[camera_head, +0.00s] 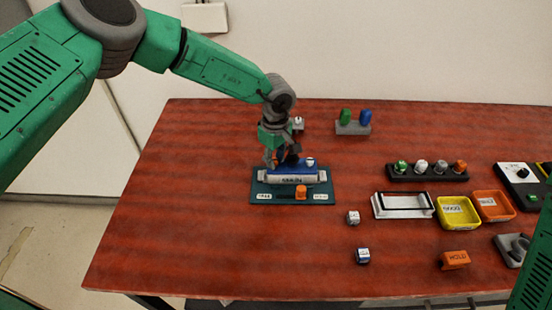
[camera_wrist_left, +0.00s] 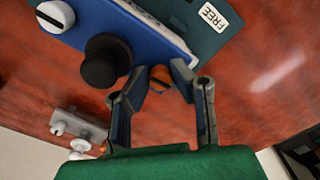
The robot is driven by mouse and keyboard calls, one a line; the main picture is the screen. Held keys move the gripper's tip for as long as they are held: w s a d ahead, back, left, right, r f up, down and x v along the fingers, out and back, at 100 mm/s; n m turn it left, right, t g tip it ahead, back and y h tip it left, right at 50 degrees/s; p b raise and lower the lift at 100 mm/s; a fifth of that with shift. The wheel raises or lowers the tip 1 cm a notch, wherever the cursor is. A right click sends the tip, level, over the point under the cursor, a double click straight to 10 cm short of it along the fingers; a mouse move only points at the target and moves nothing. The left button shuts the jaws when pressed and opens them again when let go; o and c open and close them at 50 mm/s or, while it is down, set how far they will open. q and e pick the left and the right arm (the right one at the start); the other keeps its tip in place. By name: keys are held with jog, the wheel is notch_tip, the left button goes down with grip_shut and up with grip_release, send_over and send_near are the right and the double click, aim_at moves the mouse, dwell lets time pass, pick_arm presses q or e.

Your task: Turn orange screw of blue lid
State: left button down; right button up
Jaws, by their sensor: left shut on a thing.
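The blue lid (camera_head: 288,169) sits on a device on a teal base plate (camera_head: 262,186), near the table's middle. In the left wrist view the lid (camera_wrist_left: 128,32) carries a white screw (camera_wrist_left: 55,16) and a black knob (camera_wrist_left: 105,60). The orange screw (camera_wrist_left: 160,78) is at the lid's edge, between the fingertips of my left gripper (camera_wrist_left: 163,82). In the head view my left gripper (camera_head: 281,158) points down at the lid's left back part and hides the orange screw. It is shut on that screw. My right gripper is out of view.
An orange block (camera_head: 300,192) is on the plate's front. Behind stands a grey holder (camera_head: 353,128) with green and blue pegs. To the right are a knob strip (camera_head: 427,175), yellow tray (camera_head: 458,225) and orange tray (camera_head: 493,218). Table front left is clear.

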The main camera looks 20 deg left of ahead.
pick_arm(q)
jog(key=n, duration=0.4)
jog(key=shift+n, duration=0.3)
jog(key=n, duration=0.8)
jog(key=shift+n, duration=0.4)
jog(key=shift+n+p, duration=0.45)
jog(key=shift+n, duration=1.45)
jog(key=c, duration=1.4)
grip_release()
